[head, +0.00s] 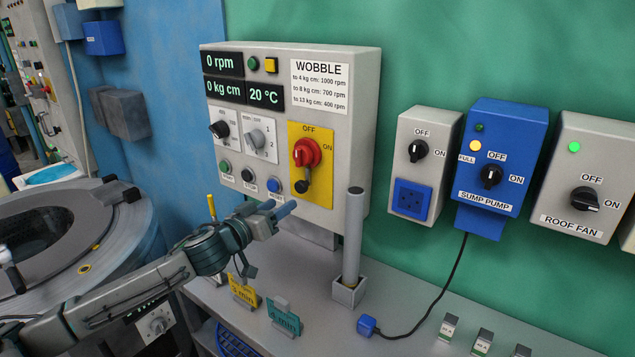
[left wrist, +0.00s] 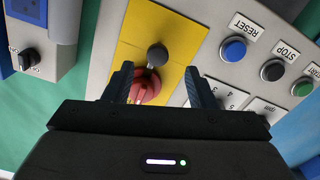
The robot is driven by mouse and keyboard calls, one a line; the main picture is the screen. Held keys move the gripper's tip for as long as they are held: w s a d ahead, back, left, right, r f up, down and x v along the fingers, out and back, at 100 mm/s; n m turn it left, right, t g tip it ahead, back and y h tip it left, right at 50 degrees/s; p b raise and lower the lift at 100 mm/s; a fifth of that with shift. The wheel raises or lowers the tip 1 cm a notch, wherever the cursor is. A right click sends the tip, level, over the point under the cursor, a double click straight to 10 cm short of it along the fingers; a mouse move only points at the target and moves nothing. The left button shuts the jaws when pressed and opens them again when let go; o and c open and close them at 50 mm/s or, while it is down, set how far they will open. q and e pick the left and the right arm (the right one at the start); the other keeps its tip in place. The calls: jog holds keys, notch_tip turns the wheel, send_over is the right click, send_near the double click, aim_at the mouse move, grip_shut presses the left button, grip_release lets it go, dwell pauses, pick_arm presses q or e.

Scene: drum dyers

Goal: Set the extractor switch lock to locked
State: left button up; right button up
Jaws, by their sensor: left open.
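The extractor switch is a red rotary knob (head: 305,152) on a yellow plate marked OFF and ON, on the grey control box (head: 366,100). A small black round piece (head: 301,187), perhaps the lock, sits below the knob on the same plate. My left gripper (head: 277,208) is open and empty, just below and in front of the plate. In the left wrist view, upside down, the red knob (left wrist: 147,88) shows between the open fingers (left wrist: 159,82), partly hidden, with the dark round piece (left wrist: 157,55) beyond them. Contact cannot be told. My right gripper is not in view.
Push buttons (head: 248,175) and two selector knobs sit left of the yellow plate. A grey upright post (head: 353,235) stands on the bench right of my gripper. Small yellow (head: 243,291) and teal (head: 284,317) cards stand below. Switch boxes (head: 424,150) hang to the right.

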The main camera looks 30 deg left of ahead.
aim_at(299, 189)
pick_arm(q)
jog(key=w+p, duration=0.1)
jog(key=w, duration=0.1)
jog(key=w+r+p, duration=0.1)
jog(key=w, duration=0.2)
jog(key=shift+w+d, duration=0.1)
jog(key=shift+d, duration=0.05)
jog(key=w, duration=0.3)
jog(key=shift+w+d+p, duration=0.15)
jog(key=shift+p, duration=0.15)
jog(key=shift+w+f, duration=0.1)
jog(key=shift+w, duration=0.35)
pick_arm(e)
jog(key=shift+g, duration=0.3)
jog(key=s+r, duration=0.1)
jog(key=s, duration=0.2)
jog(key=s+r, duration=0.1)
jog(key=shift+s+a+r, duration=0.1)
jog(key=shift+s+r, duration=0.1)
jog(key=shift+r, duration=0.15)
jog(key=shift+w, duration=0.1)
